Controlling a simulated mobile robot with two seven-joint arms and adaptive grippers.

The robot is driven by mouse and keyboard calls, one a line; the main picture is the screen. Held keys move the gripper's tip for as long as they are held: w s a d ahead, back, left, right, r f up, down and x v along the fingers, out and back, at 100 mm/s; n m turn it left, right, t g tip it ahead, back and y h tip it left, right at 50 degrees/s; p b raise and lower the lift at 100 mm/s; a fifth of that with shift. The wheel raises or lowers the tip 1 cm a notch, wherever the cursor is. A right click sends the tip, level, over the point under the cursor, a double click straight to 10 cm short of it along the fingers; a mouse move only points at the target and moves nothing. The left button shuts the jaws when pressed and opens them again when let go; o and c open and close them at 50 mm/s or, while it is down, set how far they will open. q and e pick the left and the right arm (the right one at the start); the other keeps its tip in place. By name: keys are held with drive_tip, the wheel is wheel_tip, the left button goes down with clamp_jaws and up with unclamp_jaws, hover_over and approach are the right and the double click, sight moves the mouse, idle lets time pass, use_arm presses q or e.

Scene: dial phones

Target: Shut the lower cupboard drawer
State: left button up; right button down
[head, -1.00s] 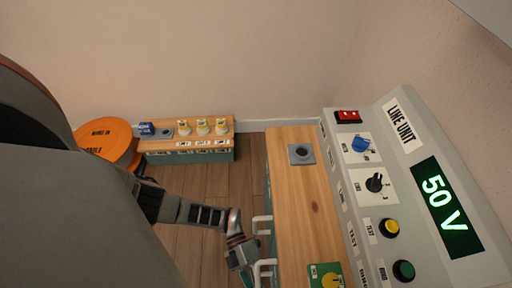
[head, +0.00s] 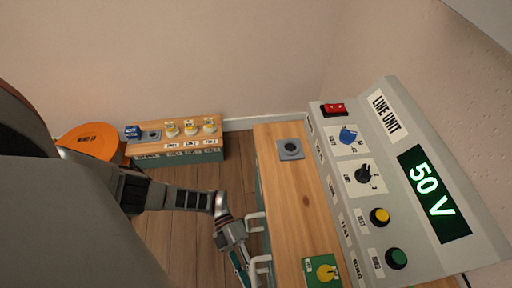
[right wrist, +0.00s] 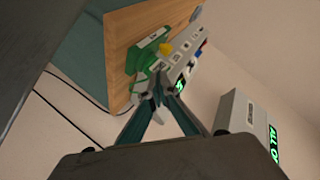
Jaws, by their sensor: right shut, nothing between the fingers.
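The cupboard has a wooden top (head: 292,195) and a front with two white handles facing left. The far handle (head: 256,222) and the near handle (head: 261,268) both stick out from the front. I cannot tell which belongs to the lower drawer or how far it stands out. My left gripper (head: 241,268) hangs beside the front, left of the near handle, pointing down. Its tips are near the bottom edge, and its opening is unclear. My right gripper (right wrist: 160,92) is shut and empty in the right wrist view, in front of the green plate (right wrist: 148,54).
The line unit (head: 385,150), reading 50 V, stands along the cupboard's right side. The green plate with a yellow knob (head: 322,271) lies on the top. A low bench (head: 177,150) and an orange round stool (head: 85,140) stand at the back left. Wooden floor is bare between.

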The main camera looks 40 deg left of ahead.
use_arm(q)
drive_tip(key=v, duration=0.6)
idle(0.5)
